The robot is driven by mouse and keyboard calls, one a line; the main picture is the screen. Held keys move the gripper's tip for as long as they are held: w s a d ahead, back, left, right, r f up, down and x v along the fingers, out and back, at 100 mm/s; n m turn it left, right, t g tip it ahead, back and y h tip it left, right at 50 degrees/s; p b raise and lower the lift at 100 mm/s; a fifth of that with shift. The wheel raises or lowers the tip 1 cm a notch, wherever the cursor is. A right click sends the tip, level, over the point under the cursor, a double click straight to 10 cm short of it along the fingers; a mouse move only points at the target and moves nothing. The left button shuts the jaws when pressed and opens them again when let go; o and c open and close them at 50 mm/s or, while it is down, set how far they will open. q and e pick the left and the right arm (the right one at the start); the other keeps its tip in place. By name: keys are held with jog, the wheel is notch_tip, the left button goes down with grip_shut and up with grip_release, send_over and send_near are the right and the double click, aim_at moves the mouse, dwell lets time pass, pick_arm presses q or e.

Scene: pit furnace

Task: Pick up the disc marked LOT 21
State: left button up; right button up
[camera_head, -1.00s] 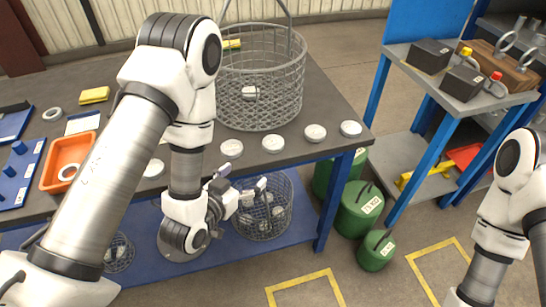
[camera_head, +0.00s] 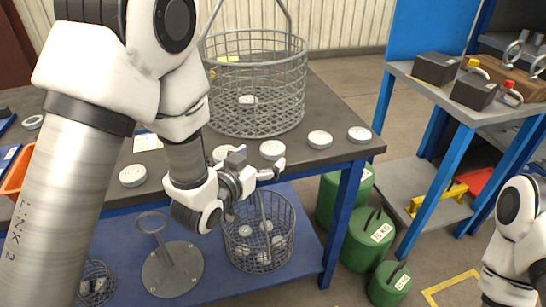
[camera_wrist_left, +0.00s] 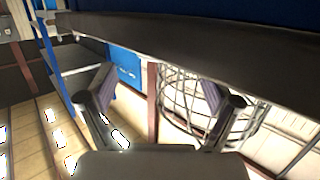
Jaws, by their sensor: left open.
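Several pale round discs lie in a row along the front of the dark table: one at left (camera_head: 133,176), one behind my gripper (camera_head: 222,154), one just above it (camera_head: 272,149), and two at right (camera_head: 319,139) (camera_head: 359,134). Their markings are too small to read, so I cannot tell which is LOT 21. My left gripper (camera_head: 258,164) is open and empty at the table's front edge, just below the middle discs. Its two spread fingers also show in the left wrist view (camera_wrist_left: 160,95), with nothing between them. My right gripper is out of view.
A large wire basket (camera_head: 255,90) with a disc inside stands behind the row. A smaller basket (camera_head: 258,235) with discs and a ring stand (camera_head: 172,268) are on the blue lower shelf. The dark table edge (camera_wrist_left: 200,32) crosses the wrist view. Green weights (camera_head: 370,240) stand at right.

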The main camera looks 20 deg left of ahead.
aim_at(272, 148)
pick_arm(q)
jog(key=x, duration=0.5)
jog(key=shift+r, duration=0.1)
jog(key=c, duration=1.6)
jog(key=shift+o, duration=0.2)
jog(key=shift+r, duration=0.2)
